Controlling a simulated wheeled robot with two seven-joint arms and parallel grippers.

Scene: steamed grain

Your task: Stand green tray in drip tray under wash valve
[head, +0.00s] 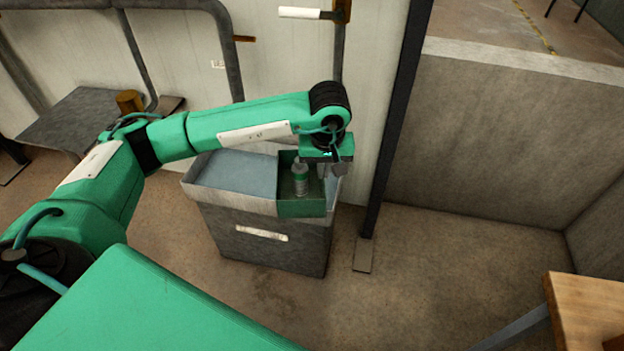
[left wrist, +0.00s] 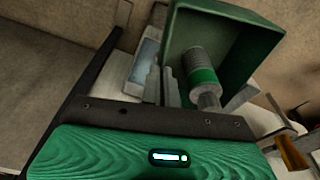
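The green tray (head: 302,208) is a square open box with a bottle (head: 300,178) standing inside it. My left gripper (head: 328,172) is at the tray's right wall and appears shut on it. In the left wrist view the green tray (left wrist: 245,45) fills the upper right, with the bottle (left wrist: 200,70) inside it. The wall between the fingertips (left wrist: 195,98) is partly hidden. The tray overlaps the right front corner of a grey basin (head: 235,172), probably the drip tray. I cannot tell whether they touch. A white-handled lever (head: 298,13) on the pipe above may be the wash valve. My right gripper is out of view.
The basin tops a grey box (head: 265,240) against the pale wall. A dark post (head: 395,120) stands just right of it. A grey table (head: 70,120) is at the left and a wooden table (head: 590,305) at the lower right. The floor between is clear.

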